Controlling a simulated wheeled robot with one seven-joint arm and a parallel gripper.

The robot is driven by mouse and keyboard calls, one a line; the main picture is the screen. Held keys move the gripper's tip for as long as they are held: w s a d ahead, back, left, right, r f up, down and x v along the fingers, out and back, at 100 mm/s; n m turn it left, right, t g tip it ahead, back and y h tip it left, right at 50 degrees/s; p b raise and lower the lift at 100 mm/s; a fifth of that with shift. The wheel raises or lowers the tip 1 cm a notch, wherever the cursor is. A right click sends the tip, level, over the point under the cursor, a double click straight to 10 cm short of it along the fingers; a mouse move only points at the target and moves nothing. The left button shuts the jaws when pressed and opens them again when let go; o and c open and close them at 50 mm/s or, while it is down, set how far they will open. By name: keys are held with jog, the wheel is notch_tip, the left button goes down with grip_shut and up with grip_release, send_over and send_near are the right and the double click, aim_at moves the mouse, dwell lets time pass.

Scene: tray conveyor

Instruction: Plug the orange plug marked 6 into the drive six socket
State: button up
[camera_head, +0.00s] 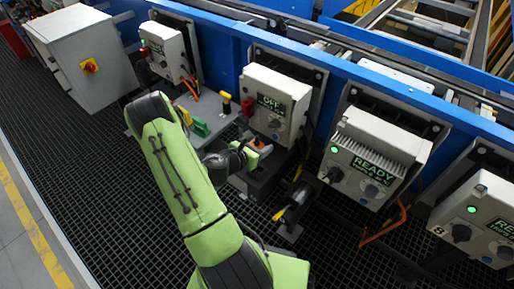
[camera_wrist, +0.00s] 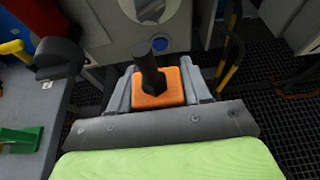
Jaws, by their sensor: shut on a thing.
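My gripper (camera_wrist: 157,92) is shut on the orange plug (camera_wrist: 158,73), a block with a dark nut and a black stem on its camera-facing side. In the head view my gripper (camera_head: 254,149) and a small bit of the orange plug (camera_head: 259,143) are just below the grey drive box showing OFF (camera_head: 270,101). In the wrist view the box front (camera_wrist: 115,22) lies beyond the plug. No number is readable on the plug or on this box. I cannot make out the socket or whether the plug touches anything.
A READY drive box (camera_head: 369,163) stands right of the OFF box, and another marked 8 (camera_head: 477,221) is at far right. A grey shelf with a green piece (camera_head: 201,129) is left of my gripper. A yellow-and-black cable (camera_wrist: 231,65) hangs at the right. Dark grating covers the floor.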

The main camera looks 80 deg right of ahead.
notch_tip(320, 180, down, 6)
jog(key=b, duration=0.4)
jog(key=shift+r+p, duration=0.15)
jog(key=shift+p, duration=0.3)
dwell(1.4)
dwell(0.4)
jog(key=shift+f+b, duration=0.35)
jog(key=shift+f, duration=0.1)
jog(key=shift+f+b, duration=0.7)
jog(key=shift+f, duration=0.45)
jog(key=o, duration=1.2)
